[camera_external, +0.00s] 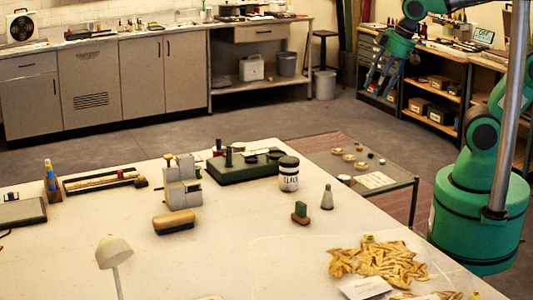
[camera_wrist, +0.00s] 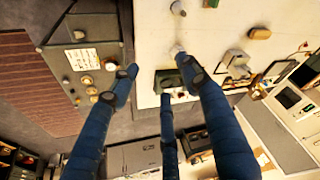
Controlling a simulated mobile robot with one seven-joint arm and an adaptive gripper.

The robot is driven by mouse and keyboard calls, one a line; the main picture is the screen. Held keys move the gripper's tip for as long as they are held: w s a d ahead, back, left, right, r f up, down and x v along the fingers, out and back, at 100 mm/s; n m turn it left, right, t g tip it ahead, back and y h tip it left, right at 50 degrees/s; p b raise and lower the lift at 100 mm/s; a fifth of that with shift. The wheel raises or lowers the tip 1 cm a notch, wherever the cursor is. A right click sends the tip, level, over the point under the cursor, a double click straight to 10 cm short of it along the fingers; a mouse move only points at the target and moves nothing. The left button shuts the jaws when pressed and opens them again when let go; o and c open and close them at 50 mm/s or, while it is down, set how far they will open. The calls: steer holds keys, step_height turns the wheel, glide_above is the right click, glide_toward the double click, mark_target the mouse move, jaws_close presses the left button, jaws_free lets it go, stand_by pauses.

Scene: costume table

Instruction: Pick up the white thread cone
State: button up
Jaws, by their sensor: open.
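The thread cone (camera_external: 327,198) is a small pale grey-white cone standing upright on the white table, right of the labelled jar. What looks like the same cone shows at the top edge of the wrist view (camera_wrist: 178,8). My gripper (camera_external: 377,85) is open and empty, high up and well behind the table, far from the cone. In the wrist view its blue fingers (camera_wrist: 160,78) are spread apart with nothing between them.
A white jar with a black lid (camera_external: 289,175) and a small green block on a brown base (camera_external: 300,212) stand near the cone. A green board (camera_external: 243,166) lies behind. Yellowish pieces (camera_external: 378,264) are heaped in front. A low side table (camera_external: 365,165) stands beyond.

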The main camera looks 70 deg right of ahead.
steer(key=w+a+f+g+p, duration=0.2)
steer(key=w+a+f+p, duration=0.35)
steer(key=w, duration=0.35)
steer(key=n+g+p, duration=0.1)
steer(key=g+p, duration=0.1)
steer(key=p, duration=0.1)
glide_above(329, 185)
step_height(329, 185, down, 11)
steer(key=shift+w+d+f, duration=0.1)
steer(key=shift+d+f, duration=0.05)
steer(key=shift+d, duration=0.1)
steer(key=shift+f, duration=4.3)
steer(key=shift+f, duration=0.1)
steer(key=shift+a+f, duration=0.15)
steer(key=shift+f, duration=2.4)
